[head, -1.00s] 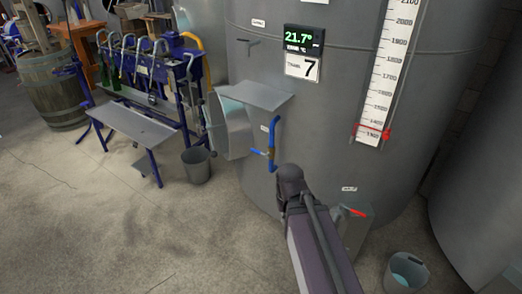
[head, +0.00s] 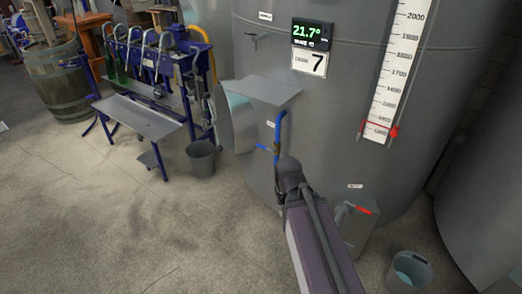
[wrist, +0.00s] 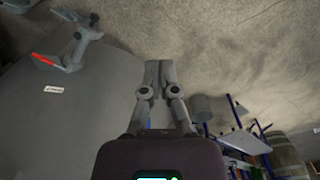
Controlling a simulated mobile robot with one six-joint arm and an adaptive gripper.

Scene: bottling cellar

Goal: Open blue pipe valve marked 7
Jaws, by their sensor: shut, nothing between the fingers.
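The tank (head: 370,100) bears a white plate (head: 308,63) with a 7 under a green display reading 21.7. A thin blue pipe (head: 279,128) runs down its front, with a brass-coloured valve body (head: 277,148) and a short blue handle (head: 263,148) pointing left. My arm covers the pipe's lower part in the head view. My gripper (wrist: 159,72) is shut and empty in the wrist view, its fingers together and pointing towards the floor and tank base. In the head view the fingers are hidden behind my arm, just below the valve. A bit of blue (wrist: 149,125) shows behind the finger links.
A red-handled tap (head: 362,209) sits low at right, also in the wrist view (wrist: 50,62). Buckets (head: 201,158) (head: 408,275) stand on the floor. A blue bottling bench (head: 140,117) is left.

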